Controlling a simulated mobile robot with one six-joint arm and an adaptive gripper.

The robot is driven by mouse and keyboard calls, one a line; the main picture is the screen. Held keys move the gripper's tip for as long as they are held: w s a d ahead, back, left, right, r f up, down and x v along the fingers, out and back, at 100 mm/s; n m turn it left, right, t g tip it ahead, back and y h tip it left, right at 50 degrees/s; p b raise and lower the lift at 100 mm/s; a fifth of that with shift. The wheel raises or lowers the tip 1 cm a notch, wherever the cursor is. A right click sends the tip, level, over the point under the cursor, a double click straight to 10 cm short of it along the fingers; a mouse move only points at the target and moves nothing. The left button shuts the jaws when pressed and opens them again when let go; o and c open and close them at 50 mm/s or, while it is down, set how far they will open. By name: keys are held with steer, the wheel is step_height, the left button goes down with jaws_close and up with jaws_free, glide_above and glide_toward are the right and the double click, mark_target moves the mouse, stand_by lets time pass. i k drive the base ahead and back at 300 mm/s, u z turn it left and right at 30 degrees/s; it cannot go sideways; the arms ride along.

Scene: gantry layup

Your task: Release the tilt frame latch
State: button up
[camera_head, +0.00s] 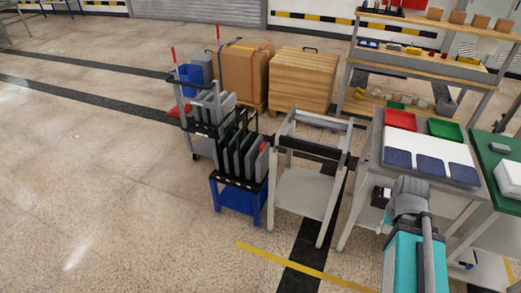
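A light grey upright frame (278,176) stands on the floor in the middle, with a dark crossbar near its top and a pale lower panel. It looks like the tilt frame. I cannot make out a latch on it; any latch is too small or hidden. My arm rises at the lower right, in front of the grey table, apart from the frame. A small dark part (380,197) beside my arm may be my gripper. Its fingers cannot be made out, and nothing is seen held in it.
A blue rack (238,200) with dark upright panels stands close left of the frame. The grey table (371,160) at right holds red and green trays, a white sheet and blue pads. Wooden crates (303,80) and shelving stand behind. The floor at left is clear.

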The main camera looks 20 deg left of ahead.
mark_target(263, 145)
steer(key=k, duration=0.4)
steer(key=u, duration=0.35)
steer(key=i, duration=0.6)
steer(key=u, duration=0.75)
steer(key=i, duration=0.65)
steer(key=z, duration=0.1)
